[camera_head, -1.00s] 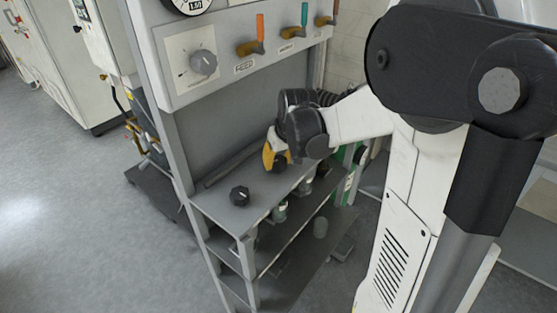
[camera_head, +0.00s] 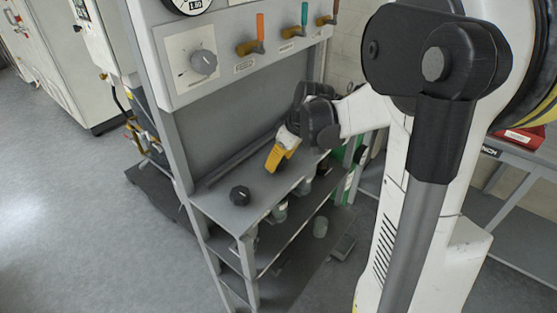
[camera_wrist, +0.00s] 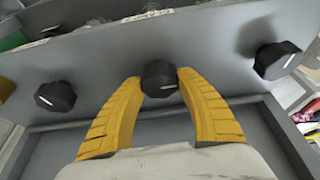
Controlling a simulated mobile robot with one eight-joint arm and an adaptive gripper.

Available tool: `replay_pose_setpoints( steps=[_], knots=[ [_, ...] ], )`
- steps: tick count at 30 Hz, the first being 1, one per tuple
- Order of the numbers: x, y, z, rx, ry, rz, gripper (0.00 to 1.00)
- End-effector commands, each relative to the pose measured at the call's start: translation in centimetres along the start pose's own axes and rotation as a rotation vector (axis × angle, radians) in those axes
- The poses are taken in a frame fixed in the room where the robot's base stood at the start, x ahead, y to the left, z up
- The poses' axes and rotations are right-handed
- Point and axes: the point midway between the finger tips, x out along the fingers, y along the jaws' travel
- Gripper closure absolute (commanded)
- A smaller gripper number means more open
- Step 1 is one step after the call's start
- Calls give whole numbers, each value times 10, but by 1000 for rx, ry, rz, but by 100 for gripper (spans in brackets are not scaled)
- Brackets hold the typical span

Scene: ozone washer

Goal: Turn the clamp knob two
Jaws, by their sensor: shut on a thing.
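Three black knobs, each with a white pointer line, sit on a grey metal panel in the wrist view. My gripper (camera_wrist: 160,90) has its two yellow fingers shut around the middle knob (camera_wrist: 159,77), one on each side. A left knob (camera_wrist: 55,96) and a right knob (camera_wrist: 277,60) stand free of the fingers. In the head view my gripper (camera_head: 279,160) reaches down to the grey top shelf, and one free knob (camera_head: 240,195) shows to its left. The held knob is hidden there.
My arm covers the right side of the head view. Open floor lies at the left.

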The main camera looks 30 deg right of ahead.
Motion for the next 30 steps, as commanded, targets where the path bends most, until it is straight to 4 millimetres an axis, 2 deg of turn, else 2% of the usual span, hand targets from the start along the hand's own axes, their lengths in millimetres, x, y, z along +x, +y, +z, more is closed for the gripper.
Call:
replay_pose_setpoints(
  steps=[8,9,11,12,23,26,30],
  knots=[
    [0,0,1,-1,-2,-1,88],
    [0,0,1,-1,-2,-1,55],
    [0,0,1,0,-1,-1,36],
    [0,0,1,0,-1,0,34],
    [-6,0,0,1,0,0,34],
    [-20,0,1,2,0,1,34],
    [-51,0,1,2,0,1,34]
  ],
)
